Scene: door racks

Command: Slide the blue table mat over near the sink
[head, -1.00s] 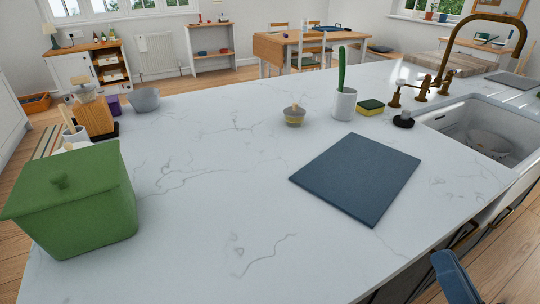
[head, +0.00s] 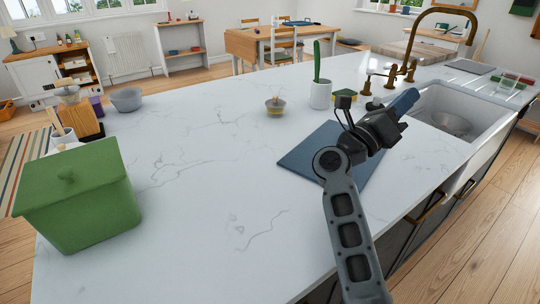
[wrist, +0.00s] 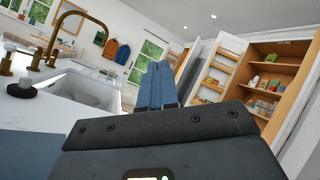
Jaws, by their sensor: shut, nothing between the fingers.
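The blue table mat (head: 315,157) lies flat on the white counter, left of the sink (head: 450,112), with a strip of counter between them. My arm crosses in front of it and hides its middle and right part. My gripper (head: 404,102) is shut and empty, raised above the counter between the mat and the sink, pointing toward the sink side. In the wrist view, the gripper's blue fingers (wrist: 156,84) are together, the mat (wrist: 25,152) shows at the lower left and the sink (wrist: 88,90) is beyond it.
A brass faucet (head: 412,45) stands behind the sink. A green lidded box (head: 75,195) is at left. The counter's middle is clear.

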